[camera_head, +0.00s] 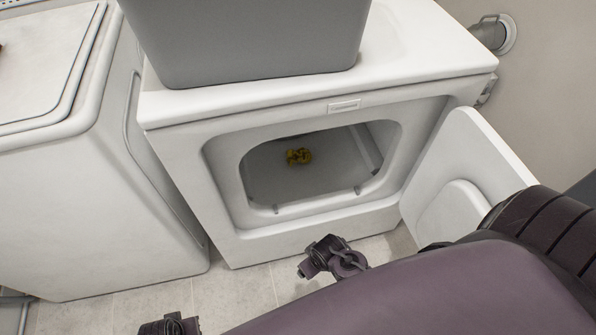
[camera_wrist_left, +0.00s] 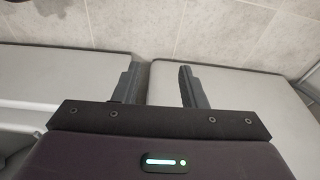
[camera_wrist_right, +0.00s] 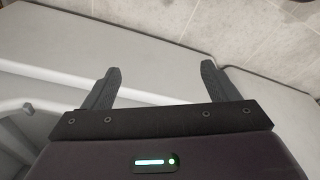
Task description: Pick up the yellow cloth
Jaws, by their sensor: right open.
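The yellow cloth (camera_head: 299,157) lies crumpled in a small heap on the floor of the open dryer drum (camera_head: 262,180). It does not show in either wrist view. My right gripper (camera_wrist_right: 160,72) has its fingers wide apart, with nothing between them. My left gripper (camera_wrist_left: 159,75) has its fingers apart by a smaller gap, also empty. In the head view, a dark jointed end part of mine (camera_head: 333,258) is in front of and below the dryer opening, apart from the cloth. Another dark part of mine (camera_head: 170,325) shows at the bottom edge.
The dryer door (camera_head: 462,165) stands swung open to the right, close to my purple arm. A grey bin (camera_head: 250,45) stands on the dryer top (camera_head: 420,50). Another white machine (camera_head: 70,190) stands at left. Tiled floor (camera_head: 240,292) shows in front.

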